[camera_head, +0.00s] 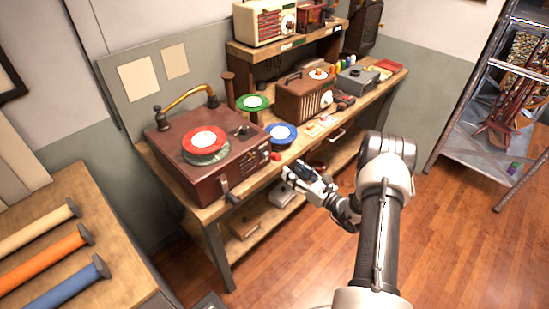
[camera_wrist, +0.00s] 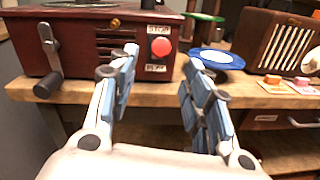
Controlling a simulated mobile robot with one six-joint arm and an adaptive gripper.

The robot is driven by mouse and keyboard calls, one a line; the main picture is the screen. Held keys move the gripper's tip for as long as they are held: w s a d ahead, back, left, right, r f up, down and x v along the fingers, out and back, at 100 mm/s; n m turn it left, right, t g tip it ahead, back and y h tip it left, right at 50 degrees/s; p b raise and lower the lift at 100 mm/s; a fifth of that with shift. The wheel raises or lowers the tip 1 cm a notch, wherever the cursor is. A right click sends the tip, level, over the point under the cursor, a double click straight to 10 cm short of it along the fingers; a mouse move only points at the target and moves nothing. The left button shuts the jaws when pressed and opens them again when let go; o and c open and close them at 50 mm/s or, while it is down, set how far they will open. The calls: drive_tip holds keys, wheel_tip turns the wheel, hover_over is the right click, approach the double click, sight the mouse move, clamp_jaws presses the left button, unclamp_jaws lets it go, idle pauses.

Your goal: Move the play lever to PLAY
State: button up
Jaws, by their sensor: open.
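The play lever's red round knob (camera_wrist: 161,46) shows on the front of the brown record player (camera_head: 175,163). In the wrist view it sits between a STOP label (camera_wrist: 158,30) above and a PLAY label (camera_wrist: 156,68) below. The lever's stem is hidden behind the knob. The knob also shows small in the head view (camera_head: 275,156). My gripper (camera_wrist: 162,62) is open and empty. Its fingers point at the player's front, with the knob seen between the fingertips. In the head view my gripper (camera_head: 297,173) is just in front of the knob, apparently apart from it.
A crank (camera_wrist: 48,62) hangs from the player's front at the left. A blue disc (camera_head: 281,134) lies beside the player, with a green disc (camera_head: 252,102) behind it. A brown radio (camera_head: 304,98) stands farther right. The bench's front edge (camera_wrist: 262,98) runs below the player.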

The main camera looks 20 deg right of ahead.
sight(279, 160)
drive_tip(key=b+x, duration=0.1)
drive_tip(key=x, duration=1)
drive_tip(key=shift+s, duration=0.1)
drive_tip(key=shift+c, duration=0.5)
clamp_jaws()
